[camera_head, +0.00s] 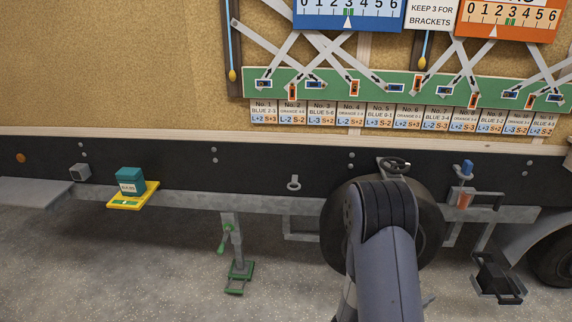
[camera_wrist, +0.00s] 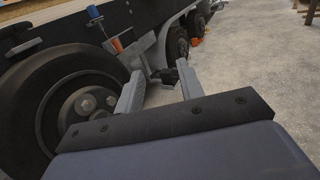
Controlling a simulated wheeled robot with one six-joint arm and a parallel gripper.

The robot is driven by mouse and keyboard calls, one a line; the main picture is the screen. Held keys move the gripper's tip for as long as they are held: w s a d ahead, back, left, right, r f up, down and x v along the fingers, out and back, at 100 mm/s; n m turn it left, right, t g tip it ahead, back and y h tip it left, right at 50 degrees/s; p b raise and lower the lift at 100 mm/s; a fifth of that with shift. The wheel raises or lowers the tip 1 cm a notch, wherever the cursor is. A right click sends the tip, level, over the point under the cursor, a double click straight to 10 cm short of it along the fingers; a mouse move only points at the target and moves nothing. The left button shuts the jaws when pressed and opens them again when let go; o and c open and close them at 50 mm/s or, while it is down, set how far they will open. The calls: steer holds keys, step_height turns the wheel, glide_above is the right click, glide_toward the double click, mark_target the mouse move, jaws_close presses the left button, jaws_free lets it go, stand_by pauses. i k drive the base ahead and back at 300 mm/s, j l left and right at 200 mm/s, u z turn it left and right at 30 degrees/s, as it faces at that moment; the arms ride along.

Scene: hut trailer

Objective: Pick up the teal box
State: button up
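The teal box (camera_head: 130,180) stands on a small yellow tray (camera_head: 126,204) at the left of the head view, in front of the trailer's dark side rail. It has a pale label on its front. It is not seen in the wrist view. My gripper (camera_wrist: 158,82) shows in the wrist view with its two grey fingers spread apart and nothing between them. It points along the trailer's side by the wheels, far to the right of the box. In the head view my arm hides the gripper.
A trailer wheel (camera_head: 427,230) is behind my arm. A grey step (camera_head: 36,192) sits left of the tray. A green-footed support leg (camera_head: 238,250) stands between tray and wheel. A green strip (camera_head: 332,92) with levers and label cards runs above. The floor (camera_head: 120,275) in front is clear.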

mark_target(131, 181)
steer(key=i+j+u, duration=0.2)
steer(key=u, duration=0.25)
steer(key=i+j+u, duration=0.2)
steer(key=u, duration=0.2)
steer(key=i+j+u, duration=0.1)
steer(key=i+u, duration=0.15)
steer(key=u, duration=0.2)
steer(key=i+u, duration=0.2)
steer(key=u, duration=0.25)
steer(key=i+l+u, duration=0.1)
steer(key=i, duration=0.35)
steer(key=i+l+u, duration=0.1)
steer(key=i+l, duration=0.15)
steer(key=i, duration=0.25)
steer(key=i+l, duration=0.25)
steer(key=i, duration=0.2)
steer(key=j+u, duration=0.05)
